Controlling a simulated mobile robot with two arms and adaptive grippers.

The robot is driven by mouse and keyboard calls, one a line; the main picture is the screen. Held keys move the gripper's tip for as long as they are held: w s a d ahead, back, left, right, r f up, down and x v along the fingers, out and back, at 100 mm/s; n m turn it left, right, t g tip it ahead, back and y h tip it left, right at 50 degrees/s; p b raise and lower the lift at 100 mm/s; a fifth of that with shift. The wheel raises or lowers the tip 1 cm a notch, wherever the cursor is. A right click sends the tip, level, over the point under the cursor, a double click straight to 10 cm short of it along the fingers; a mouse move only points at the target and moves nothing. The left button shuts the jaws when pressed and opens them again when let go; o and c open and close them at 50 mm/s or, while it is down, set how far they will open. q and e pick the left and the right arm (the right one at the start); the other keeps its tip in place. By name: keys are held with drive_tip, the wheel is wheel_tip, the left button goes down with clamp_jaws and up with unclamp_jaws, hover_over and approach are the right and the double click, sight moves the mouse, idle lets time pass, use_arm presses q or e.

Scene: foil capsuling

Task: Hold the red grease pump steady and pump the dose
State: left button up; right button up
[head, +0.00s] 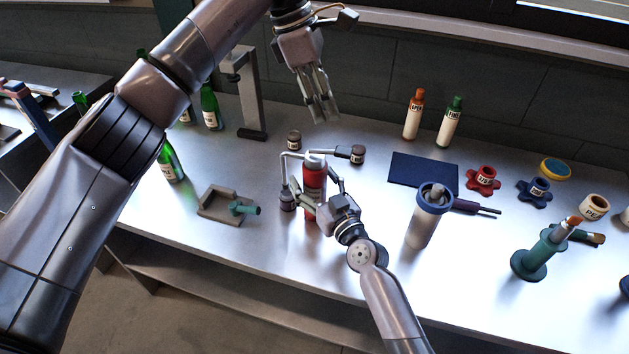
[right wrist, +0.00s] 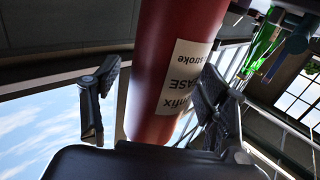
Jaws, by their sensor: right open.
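The red grease pump (head: 315,183) stands upright on the metal bench in the middle of the head view, with a pale cap. A thin grey spout (head: 284,165) reaches left from its top and bends down over a small dark jar (head: 288,200). My right gripper (head: 320,207) is at the pump's lower body. In the right wrist view its open fingers stand on either side of the red body (right wrist: 170,70), which bears a white label (right wrist: 186,75); firm contact is not visible. My left gripper (head: 325,115) hangs above and behind the pump, fingers down and empty; its finger gap is unclear.
A blue-rimmed container (head: 427,215), blue mat (head: 424,172) and teal stand (head: 540,255) are right. Green bottles (head: 210,107) stand back left.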

clamp_jaws()
idle(0.9)
idle(1.0)
